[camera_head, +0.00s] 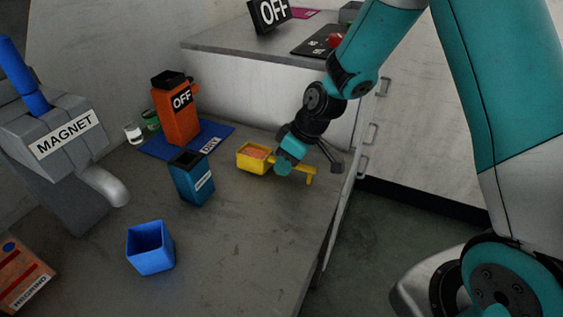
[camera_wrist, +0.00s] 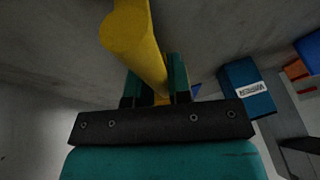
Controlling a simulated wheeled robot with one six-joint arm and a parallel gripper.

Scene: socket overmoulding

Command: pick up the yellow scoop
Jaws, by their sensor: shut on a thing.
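The yellow scoop (camera_head: 251,165) is at the right side of the grey table in the head view. Its box-shaped bowl holds a pinkish-orange material, and its handle reaches right, past my gripper. My gripper (camera_head: 284,166) is shut on the scoop's handle. In the wrist view the yellow handle (camera_wrist: 143,55) passes between the two fingers of my gripper (camera_wrist: 157,92). I cannot tell whether the scoop touches the table or is slightly above it.
A dark blue container (camera_head: 188,183) stands left of the scoop, and an open blue box (camera_head: 150,258) is nearer. An orange "OFF" device (camera_head: 176,118) stands on a blue mat (camera_head: 222,131). A grey "MAGNET" machine (camera_head: 50,160) is at left. The table's right edge is close to the scoop.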

